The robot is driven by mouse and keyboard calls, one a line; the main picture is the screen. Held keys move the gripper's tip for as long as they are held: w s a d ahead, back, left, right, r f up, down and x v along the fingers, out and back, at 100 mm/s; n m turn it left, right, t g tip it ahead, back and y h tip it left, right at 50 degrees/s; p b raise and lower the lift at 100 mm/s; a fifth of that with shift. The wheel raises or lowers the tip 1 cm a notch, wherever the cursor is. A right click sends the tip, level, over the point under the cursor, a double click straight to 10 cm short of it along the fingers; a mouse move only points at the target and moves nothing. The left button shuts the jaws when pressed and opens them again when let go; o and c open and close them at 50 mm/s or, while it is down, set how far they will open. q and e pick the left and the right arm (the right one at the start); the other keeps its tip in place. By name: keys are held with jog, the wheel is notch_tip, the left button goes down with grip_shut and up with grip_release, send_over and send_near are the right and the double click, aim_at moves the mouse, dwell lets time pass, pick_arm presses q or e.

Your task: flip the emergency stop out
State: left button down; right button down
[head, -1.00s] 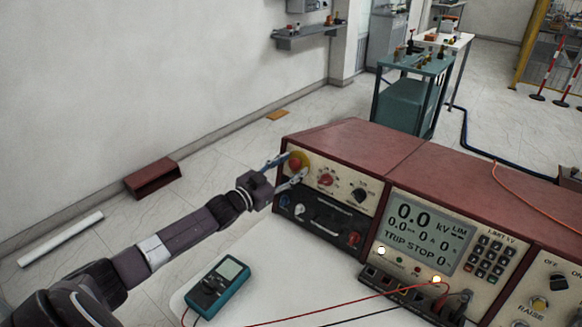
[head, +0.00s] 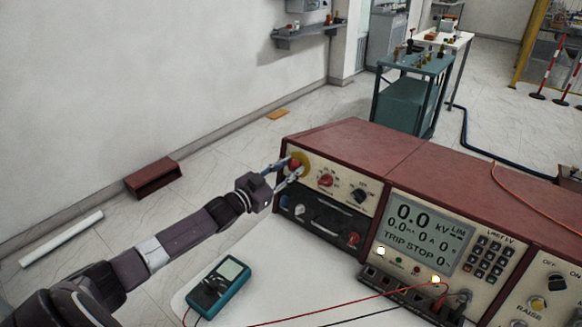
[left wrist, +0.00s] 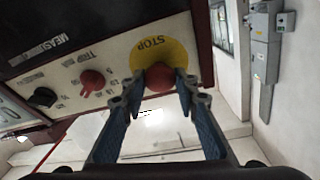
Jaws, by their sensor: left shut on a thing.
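The emergency stop is a red mushroom button (left wrist: 160,77) on a yellow disc (left wrist: 177,52) marked STOP, at the left end of the console's front panel. In the head view the red button (head: 294,164) is partly hidden by the fingers. My left gripper (head: 290,168) is shut on the button. In the left wrist view its two blue-grey fingers (left wrist: 160,92) hold the button from both sides. The console display (head: 425,231) reads 0.0 kV and TRIP STOP. My right gripper is not in view.
A red knob (head: 326,180) and a black knob (head: 360,194) sit right of the button on the panel. A teal multimeter (head: 218,288) lies on the white table (head: 262,270) in front, with red and black leads running across. A teal cart (head: 410,92) stands behind.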

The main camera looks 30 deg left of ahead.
pick_arm(q)
jog(key=shift+s, duration=0.25)
jog(key=c, duration=1.7)
grip_release()
jog(key=shift+c, duration=0.2)
jog(key=shift+o, duration=1.4)
jog(key=shift+s+r, duration=0.1)
jog(key=shift+s, duration=0.05)
jog(key=shift+s+a, duration=0.1)
jog(key=shift+s, duration=0.45)
jog(key=s+a, duration=0.1)
jog(key=s, duration=0.9)
jog(key=shift+s+a, duration=0.25)
jog(key=shift+s, duration=0.15)
